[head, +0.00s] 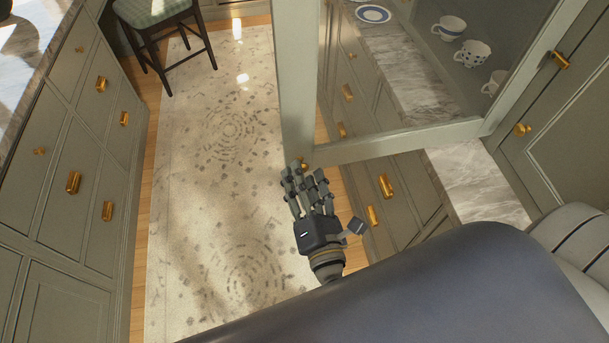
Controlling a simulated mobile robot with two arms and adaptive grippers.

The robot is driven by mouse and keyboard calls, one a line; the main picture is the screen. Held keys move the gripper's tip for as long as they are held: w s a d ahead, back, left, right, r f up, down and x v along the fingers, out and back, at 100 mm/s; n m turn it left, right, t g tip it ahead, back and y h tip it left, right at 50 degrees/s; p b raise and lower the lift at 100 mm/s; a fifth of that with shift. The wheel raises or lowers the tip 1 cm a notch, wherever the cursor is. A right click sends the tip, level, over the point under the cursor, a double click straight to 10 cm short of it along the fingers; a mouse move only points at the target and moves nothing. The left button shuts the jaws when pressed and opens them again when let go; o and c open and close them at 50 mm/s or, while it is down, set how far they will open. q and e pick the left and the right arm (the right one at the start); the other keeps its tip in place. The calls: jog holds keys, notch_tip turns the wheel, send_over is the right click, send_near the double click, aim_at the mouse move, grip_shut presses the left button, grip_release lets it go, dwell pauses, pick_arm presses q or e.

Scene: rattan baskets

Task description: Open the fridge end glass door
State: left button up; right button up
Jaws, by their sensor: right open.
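The glass door (295,85) has a grey-green frame and a clear pane. It stands swung out from the cabinet at the right, its bottom rail (400,140) crossing above the counter edge. A small brass knob (304,164) sits low on its free stile. My right gripper (305,180), a dark hand with several fingers, is open, with its fingers extended just below the knob. I cannot tell whether a fingertip touches the knob. No object shows in the hand. My left gripper is not in view.
Patterned cups (450,27) and a plate (373,14) show near the marble counter (470,185). Drawers with brass pulls (386,187) lie below. A rug (215,190) covers the clear aisle. A stool (160,18) stands at the top; left drawers (75,150) bound the aisle.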

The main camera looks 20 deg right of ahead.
jog(key=s+a, duration=0.1)
jog(key=s, duration=1)
jog(key=shift+s+a, duration=0.2)
jog(key=shift+a, duration=0.1)
jog(key=s+d+f+m+g+b, duration=0.1)
jog(key=d+f+m+g, duration=0.15)
jog(key=f, duration=0.95)
jog(key=s+d+f+m+g, duration=0.15)
jog(key=f+g, duration=0.25)
jog(key=f, duration=0.8)
jog(key=s+d+f+m+g+b, duration=0.1)
jog(key=s+d+f+m+g, duration=0.15)
jog(key=f, duration=1.05)
jog(key=s+d+f+m+g+y, duration=0.1)
jog(key=s+f+m+g, duration=0.3)
jog(key=s+f+m, duration=0.4)
jog(key=s+d+f+m+g+y+b, duration=0.1)
jog(key=s+d+f+m+g, duration=0.2)
jog(key=s+f+m, duration=0.4)
notch_tip(320, 180, down, 5)
jog(key=shift+s+d+f+m+g+y, duration=0.1)
jog(key=shift+s+d+m+g+y, duration=0.2)
jog(key=shift+m, duration=0.45)
